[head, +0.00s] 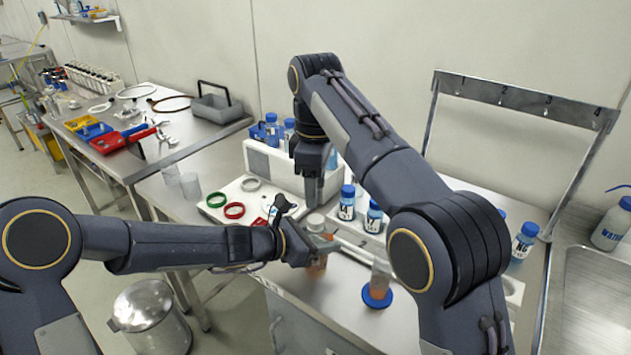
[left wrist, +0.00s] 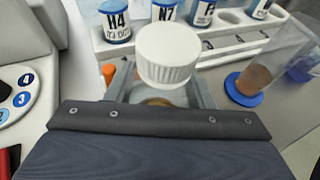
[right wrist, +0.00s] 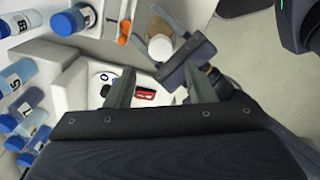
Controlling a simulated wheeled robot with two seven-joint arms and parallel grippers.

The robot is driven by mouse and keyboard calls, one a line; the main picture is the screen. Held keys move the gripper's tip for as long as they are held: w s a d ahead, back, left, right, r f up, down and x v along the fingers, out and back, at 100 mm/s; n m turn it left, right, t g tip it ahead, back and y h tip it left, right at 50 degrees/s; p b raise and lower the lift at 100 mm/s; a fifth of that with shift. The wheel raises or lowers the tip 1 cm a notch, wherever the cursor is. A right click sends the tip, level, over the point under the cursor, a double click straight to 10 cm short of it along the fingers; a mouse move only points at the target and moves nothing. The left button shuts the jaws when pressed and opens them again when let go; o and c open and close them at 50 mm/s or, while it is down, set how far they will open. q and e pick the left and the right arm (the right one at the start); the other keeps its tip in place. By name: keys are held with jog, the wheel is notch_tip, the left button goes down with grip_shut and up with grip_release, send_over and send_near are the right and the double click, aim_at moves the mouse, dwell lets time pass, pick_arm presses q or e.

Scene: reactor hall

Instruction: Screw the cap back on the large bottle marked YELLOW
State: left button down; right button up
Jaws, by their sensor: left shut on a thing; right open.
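My left gripper (head: 318,247) is shut on a bottle (head: 317,264) with orange-brown contents. It holds the bottle upright above the bench. A ribbed white cap (left wrist: 167,54) sits at the top of this bottle; it also shows in the right wrist view (right wrist: 160,47). I cannot tell how tightly the cap sits. The left fingers and hand hide most of the bottle, and no YELLOW mark is readable. My right gripper (head: 313,195) points down, open and empty, just above and behind the cap. In the right wrist view its fingers (right wrist: 160,90) are apart, beside the left gripper.
A clear cylinder with brown contents on a blue base (head: 377,298) stands right of the held bottle. Blue-capped bottles (head: 347,202) stand in a white rack behind. A white tray with coloured rings (head: 216,213) lies left. The steel rack frame (head: 436,110) rises at right.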

aim_at(316, 218)
notch_tip(316, 218, down, 7)
jog(key=shift+f, duration=0.1)
dwell(0.3)
jog(key=c, duration=1)
jog(key=m, duration=0.3)
jog(key=o, duration=1.1)
jog(key=shift+c, duration=0.2)
